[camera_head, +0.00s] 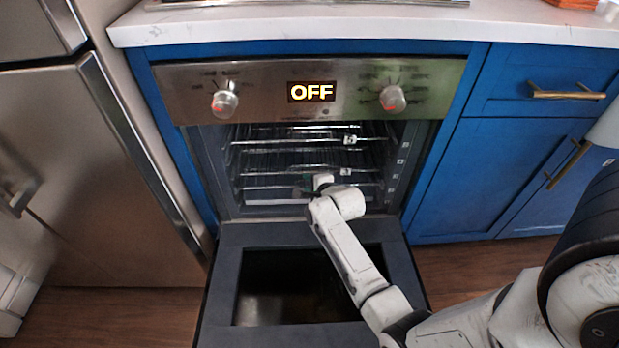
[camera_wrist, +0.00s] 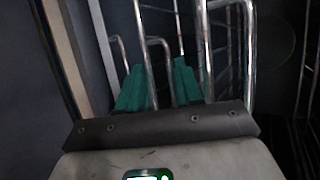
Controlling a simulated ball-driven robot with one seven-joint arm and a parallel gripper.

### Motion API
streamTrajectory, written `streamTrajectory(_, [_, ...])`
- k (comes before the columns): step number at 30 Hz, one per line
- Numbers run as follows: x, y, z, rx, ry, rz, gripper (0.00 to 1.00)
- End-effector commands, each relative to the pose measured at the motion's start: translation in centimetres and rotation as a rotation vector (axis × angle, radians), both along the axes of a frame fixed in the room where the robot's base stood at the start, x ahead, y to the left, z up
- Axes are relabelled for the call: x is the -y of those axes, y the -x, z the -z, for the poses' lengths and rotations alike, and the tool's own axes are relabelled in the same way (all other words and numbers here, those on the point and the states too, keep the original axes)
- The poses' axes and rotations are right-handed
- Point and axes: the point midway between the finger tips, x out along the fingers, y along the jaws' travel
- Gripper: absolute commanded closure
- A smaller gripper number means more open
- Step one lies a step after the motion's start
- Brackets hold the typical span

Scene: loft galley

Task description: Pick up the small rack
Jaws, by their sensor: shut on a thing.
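The small rack (camera_wrist: 169,58) is made of shiny bent wire and shows in part in the wrist view. My gripper (camera_wrist: 160,78) has teal fingers, and they are shut on a wire of this rack. In the head view my gripper (camera_head: 311,186) reaches into the open oven (camera_head: 205,165) at the height of the lower racks. My wrist hides part of the rack there. Several wire racks lie across the oven at different heights, and the head view does not show clearly which one I hold.
The oven door (camera_head: 222,285) is folded down in front, under my forearm. The oven's side walls stand close on both sides. Blue cabinets (camera_head: 535,140) are at the right and a steel fridge (camera_head: 85,170) at the left. A white counter (camera_head: 330,27) runs above.

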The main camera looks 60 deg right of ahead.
Motion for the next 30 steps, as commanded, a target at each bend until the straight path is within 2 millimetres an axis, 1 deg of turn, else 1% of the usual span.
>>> streamTrajectory(5, [0.0, -0.1, -0.6, 0.003, 0.002, 0.000, 1.00])
streamTrajectory(11, [-2.1, 1.2, -0.6, -0.004, 0.001, -0.003, 1.00])
streamTrajectory(17, [-5.0, 3.0, -0.6, -0.004, 0.001, -0.004, 1.00])
streamTrajectory(24, [-8.6, 5.2, 0.2, -0.001, 0.002, 0.000, 1.00])
streamTrajectory(30, [-11.7, 7.0, 0.2, 0.001, 0.001, 0.000, 1.00])
